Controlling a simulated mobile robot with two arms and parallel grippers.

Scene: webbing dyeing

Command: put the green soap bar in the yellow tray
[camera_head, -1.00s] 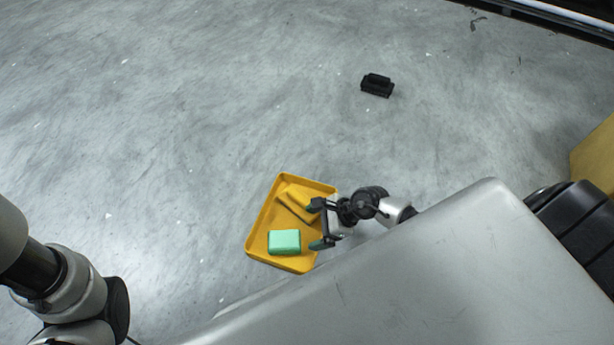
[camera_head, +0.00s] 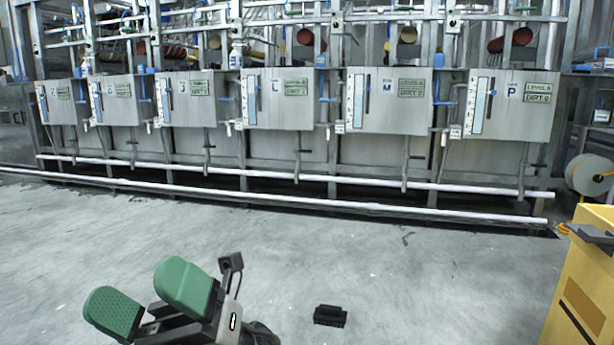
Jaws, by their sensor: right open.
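My right gripper (camera_head: 149,301) is at the bottom left of the head view, raised close to the camera. Its two green-padded fingers are spread apart with nothing between them. The green soap bar and the yellow tray are outside the view now. My left gripper is not in view.
A small black object (camera_head: 330,316) lies on the grey floor. A row of steel dyeing cabinets (camera_head: 389,102) with white pipes along the floor stands at the back. A yellow box (camera_head: 583,280) stands at the right edge.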

